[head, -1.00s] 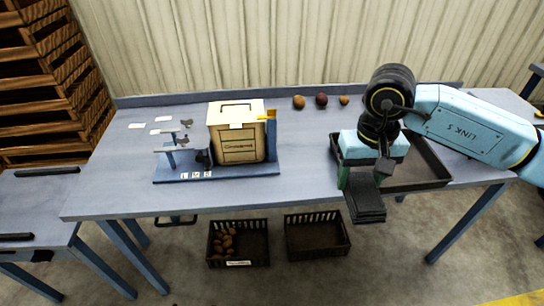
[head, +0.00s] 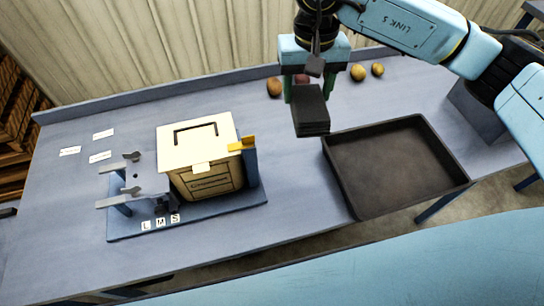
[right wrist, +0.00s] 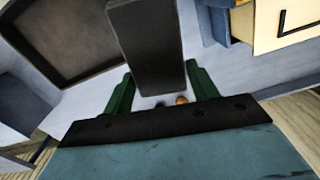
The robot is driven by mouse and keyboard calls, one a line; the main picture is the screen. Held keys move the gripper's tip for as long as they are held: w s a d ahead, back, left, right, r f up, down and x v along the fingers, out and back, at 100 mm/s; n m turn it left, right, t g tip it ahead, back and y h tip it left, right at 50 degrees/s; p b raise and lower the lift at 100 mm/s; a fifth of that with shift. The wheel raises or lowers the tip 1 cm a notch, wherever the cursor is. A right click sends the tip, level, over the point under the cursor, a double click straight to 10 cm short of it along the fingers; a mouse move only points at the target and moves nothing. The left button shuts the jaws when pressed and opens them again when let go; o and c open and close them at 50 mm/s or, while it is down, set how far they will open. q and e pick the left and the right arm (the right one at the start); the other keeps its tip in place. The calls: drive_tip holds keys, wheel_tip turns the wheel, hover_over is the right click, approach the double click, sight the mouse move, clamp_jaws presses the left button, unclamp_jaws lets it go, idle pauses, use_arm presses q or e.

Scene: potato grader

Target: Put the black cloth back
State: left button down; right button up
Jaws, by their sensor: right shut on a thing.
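The black cloth (head: 311,110) is a folded dark stack held by my right gripper (head: 314,88) above the table, between the box and the dark tray. In the right wrist view the black cloth (right wrist: 146,45) stands out between the two green fingers of my right gripper (right wrist: 160,88). The fingers are shut on it. It is apart from the tray, whose inside is empty. My left gripper does not show; a broad light blue surface fills the lower right of the head view.
The dark tray (head: 345,188) lies on the blue-grey table (head: 240,268). Left of it stands a cream box (head: 205,150) on a blue base with L, M, S labels (head: 160,222). Several potatoes (head: 358,72) lie along the back. White cards (head: 103,134) lie at left.

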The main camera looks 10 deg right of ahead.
drive_tip(key=a+r+m+p, duration=0.2)
drive_tip(key=a+r, duration=0.3)
drive_tip(key=r, duration=0.4)
drive_tip(key=shift+m, duration=0.3)
drive_tip(key=f, duration=0.9)
drive_tip(key=f+p, duration=0.1)
drive_tip(key=f, duration=0.8)
drive_tip(key=f+p, duration=0.1)
drive_tip(key=f, duration=0.9)
drive_tip(key=shift+s+a, duration=0.2)
drive_tip(key=shift+a, duration=0.1)
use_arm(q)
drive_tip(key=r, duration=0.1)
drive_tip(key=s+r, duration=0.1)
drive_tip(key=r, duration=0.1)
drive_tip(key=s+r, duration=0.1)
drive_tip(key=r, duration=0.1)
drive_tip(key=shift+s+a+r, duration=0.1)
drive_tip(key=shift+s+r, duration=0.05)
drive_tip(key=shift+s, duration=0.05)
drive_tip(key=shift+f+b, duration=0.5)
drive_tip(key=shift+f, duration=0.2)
use_arm(e)
drive_tip(key=shift+f, duration=0.6)
drive_tip(key=o, duration=0.9)
